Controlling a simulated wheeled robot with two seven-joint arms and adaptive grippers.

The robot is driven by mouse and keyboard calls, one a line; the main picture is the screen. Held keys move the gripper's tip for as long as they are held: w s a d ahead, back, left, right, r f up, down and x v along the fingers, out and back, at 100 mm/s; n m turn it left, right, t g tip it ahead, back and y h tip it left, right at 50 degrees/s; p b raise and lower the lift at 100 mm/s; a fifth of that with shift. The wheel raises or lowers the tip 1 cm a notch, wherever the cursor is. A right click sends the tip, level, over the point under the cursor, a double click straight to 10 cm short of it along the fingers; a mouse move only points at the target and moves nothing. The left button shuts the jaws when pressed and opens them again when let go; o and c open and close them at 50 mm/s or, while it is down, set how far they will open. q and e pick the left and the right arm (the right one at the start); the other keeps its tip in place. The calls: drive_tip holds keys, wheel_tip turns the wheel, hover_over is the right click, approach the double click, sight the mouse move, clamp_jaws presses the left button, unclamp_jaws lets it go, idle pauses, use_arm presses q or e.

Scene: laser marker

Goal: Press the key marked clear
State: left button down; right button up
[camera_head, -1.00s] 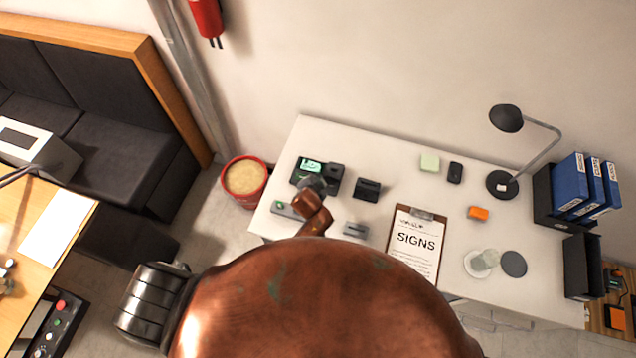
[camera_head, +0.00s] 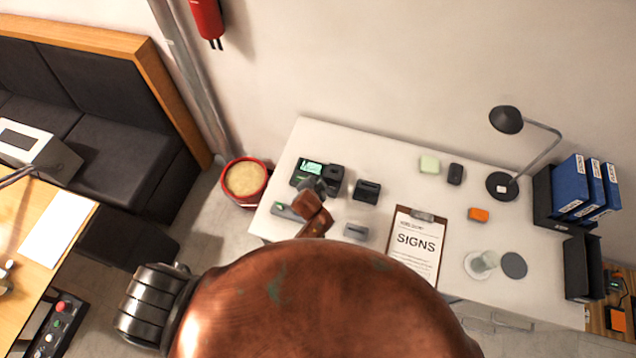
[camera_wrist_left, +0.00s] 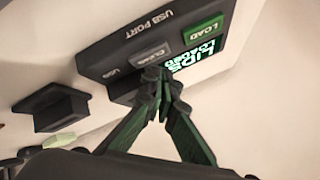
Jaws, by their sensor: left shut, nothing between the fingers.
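A dark device (camera_head: 334,184) with a lit green screen (camera_head: 311,168) stands at the left end of the white desk. In the left wrist view its grey key marked CLEAR (camera_wrist_left: 151,56) lies beside the lit screen (camera_wrist_left: 196,57), which reads LIDS LOADED. A green LOAD key (camera_wrist_left: 203,31) is above the screen there. My left gripper (camera_wrist_left: 156,74) is shut and empty, its fingertips at the lower edge of the CLEAR key; I cannot tell whether they touch it. The left gripper (camera_head: 313,184) partly covers the device in the head view. My right gripper is not in view.
A dark block (camera_head: 367,191) stands right of the device, with a small grey block (camera_head: 356,231) in front. A clipboard (camera_head: 416,243), a lamp (camera_head: 506,119) and blue binders (camera_head: 573,184) are farther right. A red-rimmed bucket (camera_head: 245,180) stands left of the desk.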

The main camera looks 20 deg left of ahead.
use_arm(q)
drive_tip(key=shift+f, duration=0.1)
drive_tip(key=shift+f, duration=0.3)
idle(0.4)
drive_tip(key=shift+f, duration=0.4)
idle(0.5)
drive_tip(key=shift+r, duration=0.25)
drive_tip(key=shift+r+p, duration=0.6)
drive_tip(key=shift+p, duration=0.2)
